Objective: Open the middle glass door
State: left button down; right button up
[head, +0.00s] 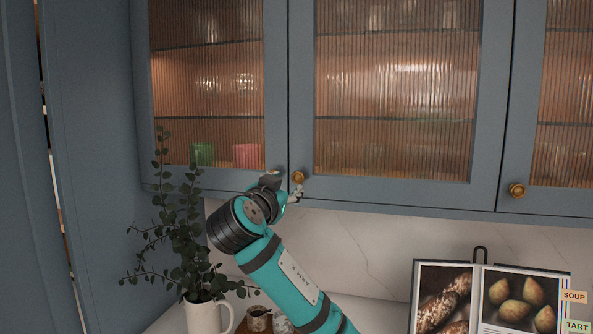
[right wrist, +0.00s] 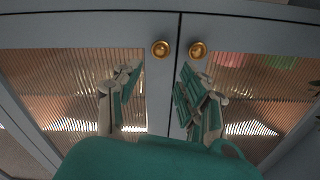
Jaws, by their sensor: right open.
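The middle glass door (head: 395,95) is a blue-grey frame with ribbed glass, and it is shut. Its round brass knob (head: 297,177) sits at its lower left corner. In the right wrist view, which is turned over, this knob (right wrist: 161,49) is the left one of two. My right gripper (head: 284,187) is open and empty, just below and beside the knob. In the right wrist view its two spread fingers (right wrist: 160,100) lie either side of the knob's line, with the knob past their tips. Contact cannot be told. My left gripper is not in view.
The left door (head: 277,90) and right door (head: 527,95) are shut. The left door's knob (right wrist: 197,50) is close beside the middle one. A leafy plant in a white jug (head: 200,316) and an open cookbook (head: 490,298) stand below.

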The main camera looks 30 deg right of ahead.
aim_at(297, 177)
jog(key=p+x, duration=0.4)
jog(key=x, duration=0.6)
jog(key=shift+a, duration=0.1)
grip_shut()
